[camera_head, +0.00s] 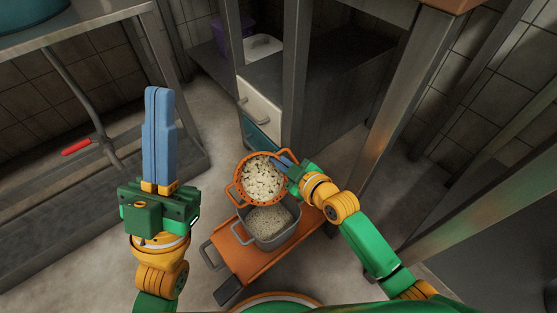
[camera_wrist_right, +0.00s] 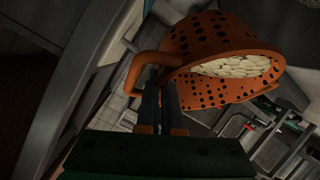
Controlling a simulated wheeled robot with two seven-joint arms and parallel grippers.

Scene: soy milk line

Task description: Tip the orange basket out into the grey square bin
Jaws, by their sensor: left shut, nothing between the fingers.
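The orange basket (camera_head: 237,187), round and perforated, is full of pale pieces. It shows at the far side of the grey square bin (camera_head: 268,240), overlapping its far rim in the head view. The bin holds pale grainy stuff. My right gripper (camera_head: 283,162) is shut on the basket's handle at its right side. In the right wrist view the basket (camera_wrist_right: 205,42) hangs from its handle beyond my right fingertips (camera_wrist_right: 160,92), with the pale pieces still inside. My left gripper (camera_head: 158,92) is shut and empty, raised well to the left of the basket and bin.
The bin stands on an orange cart (camera_head: 248,267) with a grey handle. A steel frame with a white drawer (camera_head: 259,106) stands behind, and steel posts (camera_head: 398,100) rise to the right. A steel table with a red-handled pipe (camera_head: 76,147) is at left.

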